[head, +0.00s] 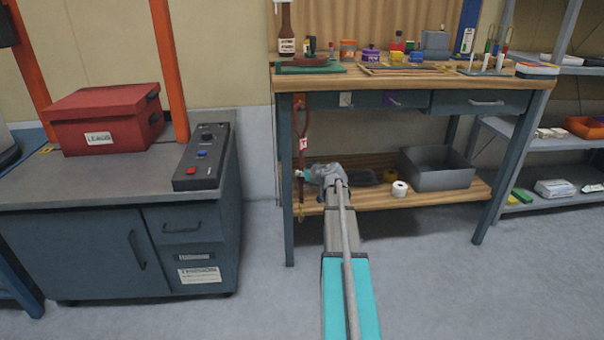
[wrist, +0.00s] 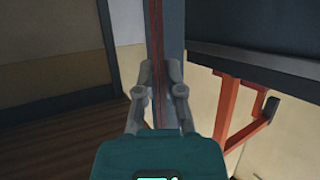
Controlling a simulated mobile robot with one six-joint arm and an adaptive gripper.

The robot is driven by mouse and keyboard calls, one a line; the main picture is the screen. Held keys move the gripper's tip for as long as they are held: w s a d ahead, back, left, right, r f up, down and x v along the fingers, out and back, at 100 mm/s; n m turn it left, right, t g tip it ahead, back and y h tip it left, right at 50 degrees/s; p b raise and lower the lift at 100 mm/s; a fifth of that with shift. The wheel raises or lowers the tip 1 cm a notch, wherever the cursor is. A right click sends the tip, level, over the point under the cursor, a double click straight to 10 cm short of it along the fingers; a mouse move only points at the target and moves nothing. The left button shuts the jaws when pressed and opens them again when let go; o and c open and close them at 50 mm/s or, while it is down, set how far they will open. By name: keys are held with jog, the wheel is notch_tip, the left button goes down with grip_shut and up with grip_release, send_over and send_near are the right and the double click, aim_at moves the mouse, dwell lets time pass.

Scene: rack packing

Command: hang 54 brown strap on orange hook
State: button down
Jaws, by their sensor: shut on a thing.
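The brown strap (head: 304,128) is a long, thin reddish-brown loop with a white tag. It hangs upright beside the workbench's left front leg, its upper end close below the orange hook (head: 299,101). Whether it is over the hook I cannot tell. My gripper (head: 304,175) is at the strap's lower part, in front of the bench's lower shelf. In the wrist view my gripper (wrist: 159,75) is shut on the strap, which shows as a thin dark red line (wrist: 158,40) in front of a blue-grey post.
The workbench (head: 420,83) has a white hook (head: 346,99) and a purple hook (head: 394,101) on its front. A grey bin (head: 437,170) and a white roll (head: 399,188) are on its lower shelf. A cabinet (head: 90,245) with a red box (head: 103,118) stands left.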

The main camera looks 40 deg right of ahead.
jog(key=c, duration=0.7)
grip_release()
jog(key=shift+r, duration=0.2)
jog(key=s+a+r+p, duration=0.25)
jog(key=s+a, duration=0.35)
jog(key=s, duration=0.4)
jog(key=s+d+r+n+y+p, duration=0.1)
jog(key=s+d+r+p, duration=0.1)
jog(key=r+p, duration=0.6)
jog(key=s+d+r+y+p, duration=0.1)
jog(key=s+d+r+p, duration=0.1)
jog(key=r+p, duration=0.6)
jog(key=s+d+r+n+y+p, duration=0.1)
jog(key=r+p, duration=0.7)
jog(key=p, duration=0.1)
jog(key=shift+s+d+n+g, duration=0.3)
jog(key=shift+s+d, duration=0.1)
dwell(0.6)
